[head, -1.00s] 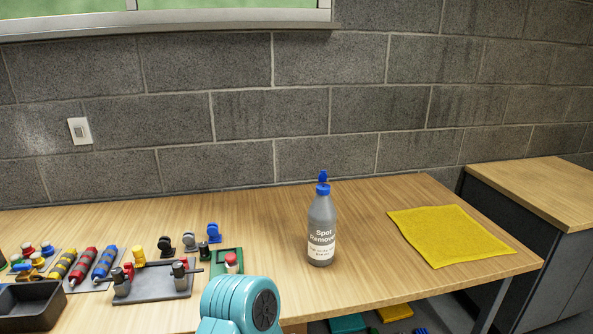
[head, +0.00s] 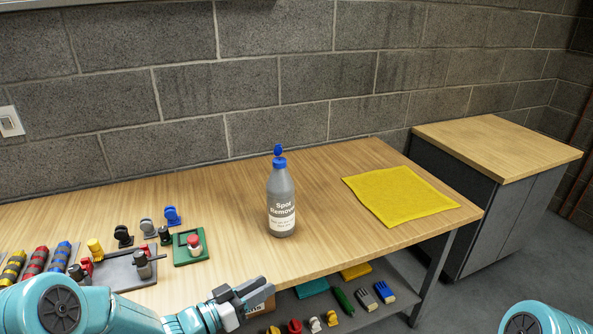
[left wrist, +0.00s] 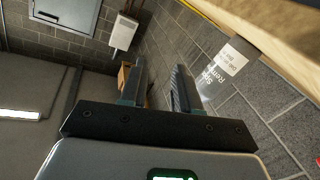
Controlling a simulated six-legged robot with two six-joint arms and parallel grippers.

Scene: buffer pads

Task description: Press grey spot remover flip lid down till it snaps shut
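The grey spot remover bottle (head: 281,200) stands upright on the wooden table, its white-lettered label facing me. Its blue cap (head: 280,163) has the flip lid (head: 278,149) standing up, open. My left gripper (head: 262,290) is at the table's front edge, in front of and below the bottle, apart from it. In the left wrist view its two fingers (left wrist: 158,75) are spread with nothing between them. The bottle (left wrist: 228,62) shows there sideways, beyond the right finger; its lid cannot be made out. My right gripper is out of view; only part of my right arm shows at the lower right.
A yellow cloth (head: 400,194) lies right of the bottle. Left of it are a green tray (head: 190,250), a grey fixture plate (head: 125,270) and small coloured parts. A lower shelf (head: 365,302) holds gloves and other items. The table around the bottle is clear. A cabinet (head: 495,150) stands right.

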